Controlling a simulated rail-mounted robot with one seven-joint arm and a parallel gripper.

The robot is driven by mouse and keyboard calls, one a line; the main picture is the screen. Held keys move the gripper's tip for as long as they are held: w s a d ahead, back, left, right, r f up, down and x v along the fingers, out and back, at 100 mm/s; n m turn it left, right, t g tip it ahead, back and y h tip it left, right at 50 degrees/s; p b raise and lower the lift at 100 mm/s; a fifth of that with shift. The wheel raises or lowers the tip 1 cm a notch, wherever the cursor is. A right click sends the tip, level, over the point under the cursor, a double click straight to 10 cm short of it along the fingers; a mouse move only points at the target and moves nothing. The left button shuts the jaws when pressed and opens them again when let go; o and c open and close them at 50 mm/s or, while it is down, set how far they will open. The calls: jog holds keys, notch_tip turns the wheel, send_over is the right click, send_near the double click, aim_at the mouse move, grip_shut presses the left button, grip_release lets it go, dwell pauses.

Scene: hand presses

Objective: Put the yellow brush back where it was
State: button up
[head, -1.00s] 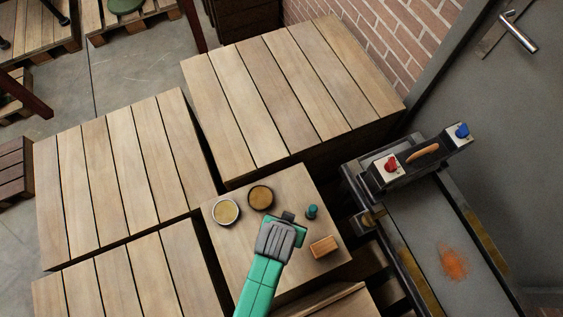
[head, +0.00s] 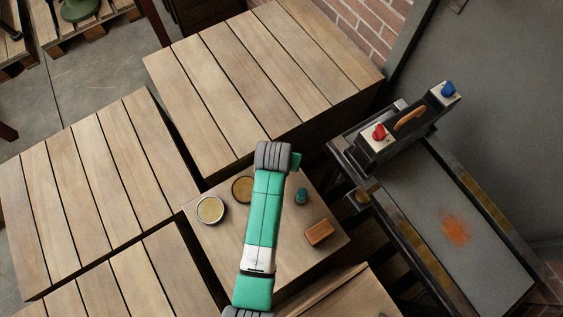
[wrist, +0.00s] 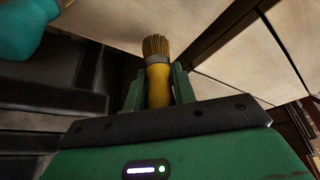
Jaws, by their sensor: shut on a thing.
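The yellow brush (wrist: 158,87) stands between the green fingers of my gripper (wrist: 157,92) in the wrist view. Its bristles point up in that picture, away from the gripper's body. My gripper is shut on its yellow handle, below the grey collar. In the head view only a green edge of my gripper (head: 297,161) shows past the grey wrist joint, at the far edge of the small table (head: 262,270). The brush is hidden there behind my arm.
Two round bowls, one light (head: 210,209) and one darker (head: 243,190), stand on the small table. A teal piece (head: 301,196) and an orange-brown block (head: 319,232) are right of my arm. A press with red (head: 379,131) and blue knobs stands at the right.

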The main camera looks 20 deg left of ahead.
notch_tip(320, 180, down, 3)
jog(key=shift+r+b, duration=0.15)
jog(key=shift+b, duration=0.3)
jog(key=shift+s+f, duration=0.2)
jog(key=shift+r, duration=0.15)
jog(key=shift+w, duration=0.1)
jog(key=o, duration=1)
jog(key=p+v, duration=0.5)
jog(key=v, duration=0.7)
jog(key=shift+p, duration=0.3)
